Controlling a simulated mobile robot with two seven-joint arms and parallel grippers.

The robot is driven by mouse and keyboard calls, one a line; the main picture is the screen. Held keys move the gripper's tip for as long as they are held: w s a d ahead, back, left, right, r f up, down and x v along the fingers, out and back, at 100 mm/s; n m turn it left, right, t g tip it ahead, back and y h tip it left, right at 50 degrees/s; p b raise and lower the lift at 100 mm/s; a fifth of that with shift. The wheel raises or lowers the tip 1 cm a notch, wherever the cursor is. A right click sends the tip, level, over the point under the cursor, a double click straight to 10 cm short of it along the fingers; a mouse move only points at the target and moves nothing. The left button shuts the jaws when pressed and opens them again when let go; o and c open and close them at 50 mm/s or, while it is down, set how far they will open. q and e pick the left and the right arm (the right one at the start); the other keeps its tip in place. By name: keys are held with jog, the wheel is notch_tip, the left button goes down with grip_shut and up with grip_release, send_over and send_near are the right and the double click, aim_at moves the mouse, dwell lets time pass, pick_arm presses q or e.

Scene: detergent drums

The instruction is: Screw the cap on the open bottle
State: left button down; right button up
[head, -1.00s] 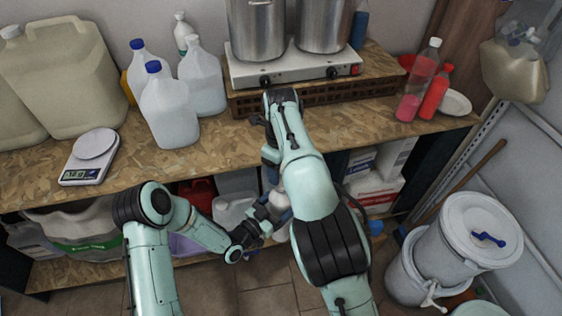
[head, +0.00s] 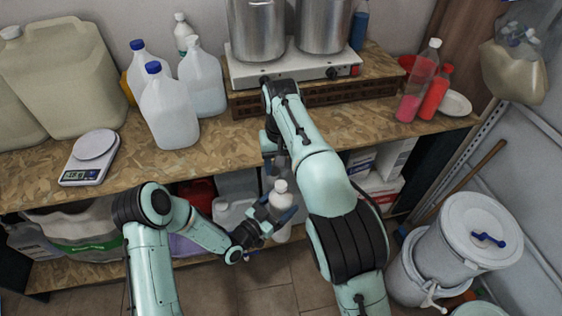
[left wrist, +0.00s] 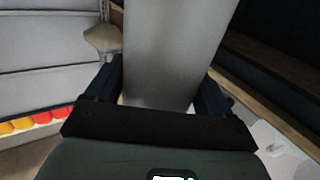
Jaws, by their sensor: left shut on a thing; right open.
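A white bottle (head: 281,202) stands roughly upright in my left gripper (head: 278,214), in front of the shelf below the worktop. A small white top (head: 281,186), like a cap, shows on its neck; I cannot tell how tightly it sits. My left gripper is shut around the bottle's body. In the left wrist view the bottle (left wrist: 172,50) is a broad grey surface between the two dark fingers. My right gripper (head: 280,166) is open just above and behind the bottle top, partly hidden by my right arm, and appears apart from it.
The worktop (head: 230,145) carries white jugs (head: 168,112), a scale (head: 90,158), a hotplate (head: 290,68) with pots and red bottles (head: 434,92). Containers fill the shelf below. White drums (head: 480,230) stand at right. The floor (head: 265,285) in front is clear.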

aim_at(281, 184)
jog(key=n, duration=0.5)
jog(key=shift+r, duration=0.3)
jog(key=shift+f, duration=4.05)
grip_shut()
jog(key=m, duration=1.1)
jog(key=shift+o, duration=0.5)
grip_release()
